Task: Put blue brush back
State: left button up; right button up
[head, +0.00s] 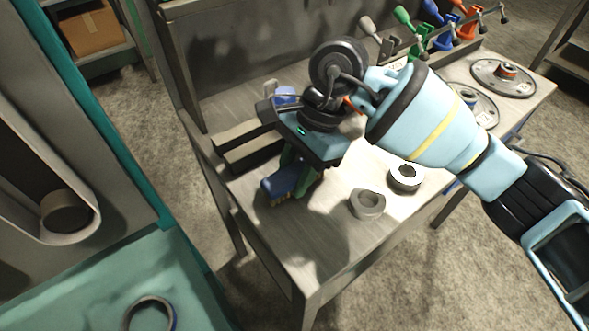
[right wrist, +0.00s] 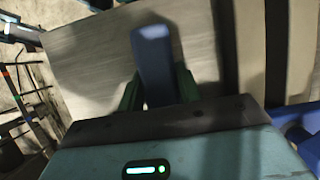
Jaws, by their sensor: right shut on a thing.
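The blue brush (head: 283,184), with tan bristles facing down, is at the left part of the grey workbench (head: 300,238). My right gripper (head: 297,176) reaches over from the right with its green fingers shut on the brush. In the right wrist view the blue brush (right wrist: 154,58) sticks out between the two green fingers (right wrist: 157,92). I cannot tell whether the bristles touch the bench top. My left gripper is not in view.
Two dark bars (head: 243,143) lie left of my gripper, with a blue object (head: 285,95) behind them. Two rings (head: 367,203) (head: 405,177) stand on the right. Coloured clamps (head: 415,40) line the back, and round discs (head: 503,77) lie at the far right. The front bench top is clear.

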jog(key=o, duration=1)
jog(key=shift+o, duration=0.2)
jog(key=shift+r, duration=0.3)
jog(key=v, duration=1.1)
jog(key=shift+r, duration=0.35)
jog(key=shift+w+d, duration=0.1)
jog(key=shift+d, duration=0.05)
